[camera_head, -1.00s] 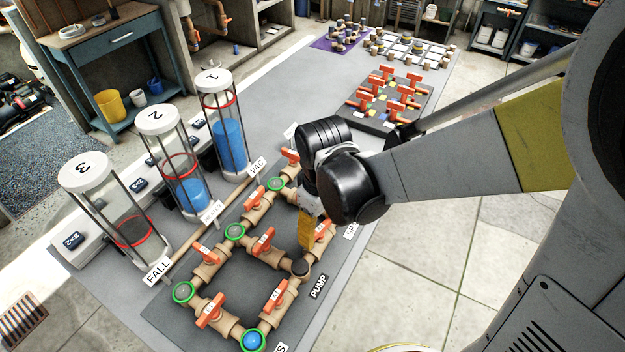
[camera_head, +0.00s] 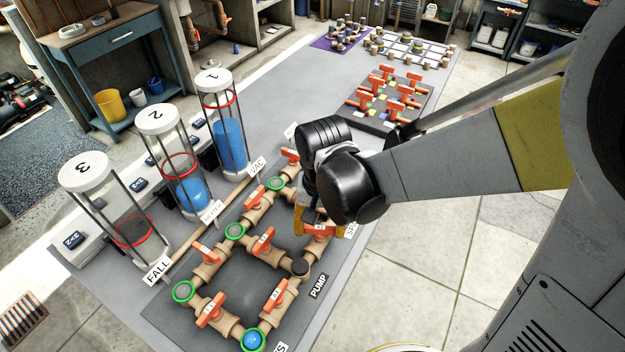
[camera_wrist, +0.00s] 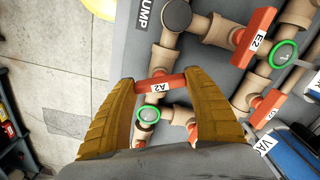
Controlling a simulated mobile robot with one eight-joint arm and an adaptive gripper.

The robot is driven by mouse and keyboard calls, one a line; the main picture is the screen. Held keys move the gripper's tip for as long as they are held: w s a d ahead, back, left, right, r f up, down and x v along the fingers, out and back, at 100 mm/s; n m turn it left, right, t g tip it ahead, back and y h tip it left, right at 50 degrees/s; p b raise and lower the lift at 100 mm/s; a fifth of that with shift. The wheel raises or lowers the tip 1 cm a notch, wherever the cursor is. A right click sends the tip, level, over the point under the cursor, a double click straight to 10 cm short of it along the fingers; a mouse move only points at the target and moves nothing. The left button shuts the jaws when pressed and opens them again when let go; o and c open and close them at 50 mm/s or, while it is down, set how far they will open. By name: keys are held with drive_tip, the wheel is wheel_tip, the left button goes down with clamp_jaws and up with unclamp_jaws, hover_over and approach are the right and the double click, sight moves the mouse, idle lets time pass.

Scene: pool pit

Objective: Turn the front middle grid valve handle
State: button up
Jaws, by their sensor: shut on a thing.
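The orange valve handle labelled A2 (camera_wrist: 158,86) sits on a tan pipe of the grid. In the wrist view it lies between my gripper's two yellow fingers (camera_wrist: 158,80), one at each end of the bar, and it lies roughly crosswise to its pipe. In the head view my gripper (camera_head: 318,227) points down over the right side of the grid, shut on this handle (camera_head: 320,231). Part of the handle and its pipe are hidden behind the wrist.
Other orange handles stand close by, such as A1 (camera_head: 274,296) and E2 (camera_wrist: 254,36). A dark cap (camera_head: 299,267) is just in front of the gripper. Three tall clear tanks (camera_head: 228,138) stand on the left. The tiled floor at right is open.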

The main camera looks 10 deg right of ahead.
sight(320, 227)
drive_tip(key=m, duration=0.5)
idle(0.6)
drive_tip(key=o, duration=1.2)
wheel_tip(320, 227, up, 12)
